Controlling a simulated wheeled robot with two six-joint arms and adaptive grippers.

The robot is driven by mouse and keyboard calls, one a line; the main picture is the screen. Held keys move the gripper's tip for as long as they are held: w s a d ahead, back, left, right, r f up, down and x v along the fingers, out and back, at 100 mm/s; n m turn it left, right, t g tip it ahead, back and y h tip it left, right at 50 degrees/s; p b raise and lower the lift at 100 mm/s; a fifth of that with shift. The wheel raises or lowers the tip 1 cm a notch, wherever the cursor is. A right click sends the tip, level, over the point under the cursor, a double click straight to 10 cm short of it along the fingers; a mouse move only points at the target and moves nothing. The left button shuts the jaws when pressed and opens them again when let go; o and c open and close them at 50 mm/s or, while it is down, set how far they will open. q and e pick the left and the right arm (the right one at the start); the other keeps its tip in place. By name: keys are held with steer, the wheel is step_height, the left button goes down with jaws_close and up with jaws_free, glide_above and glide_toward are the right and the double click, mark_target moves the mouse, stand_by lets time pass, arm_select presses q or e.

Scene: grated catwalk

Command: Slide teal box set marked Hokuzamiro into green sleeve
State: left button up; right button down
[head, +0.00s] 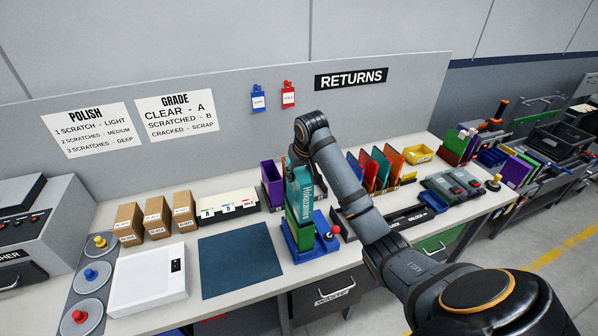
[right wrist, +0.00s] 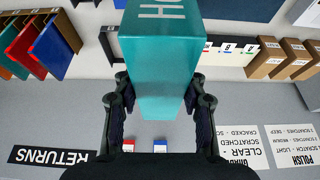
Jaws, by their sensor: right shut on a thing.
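The teal box set (head: 306,192), lettered Hokuzamiro, stands upright in the head view. My right gripper (right wrist: 158,98) is shut on it, one finger on each side in the right wrist view; the teal box set (right wrist: 165,60) fills the space between them. In the head view the gripper is mostly hidden behind the box. The green sleeve (head: 303,238) stands upright in a blue holder (head: 318,245) directly below the teal box. Whether the box's lower end is inside the sleeve or just above it, I cannot tell. My left gripper is not in view.
A dark blue mat (head: 240,265) lies clear left of the holder. A red-knobbed lever (head: 335,231) is at the holder's right. A purple sleeve (head: 271,183) stands behind left. Several coloured sleeves (head: 380,168) stand to the right. A white panel (head: 148,278) lies left of the mat.

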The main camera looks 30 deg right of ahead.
steer(key=shift+f+b, duration=2.15)
steer(key=shift+f, duration=4.75)
steer(key=c, duration=0.7)
jaws_free()
steer(key=shift+o, duration=0.5)
steer(key=o, duration=0.3)
steer(key=shift+r, duration=0.1)
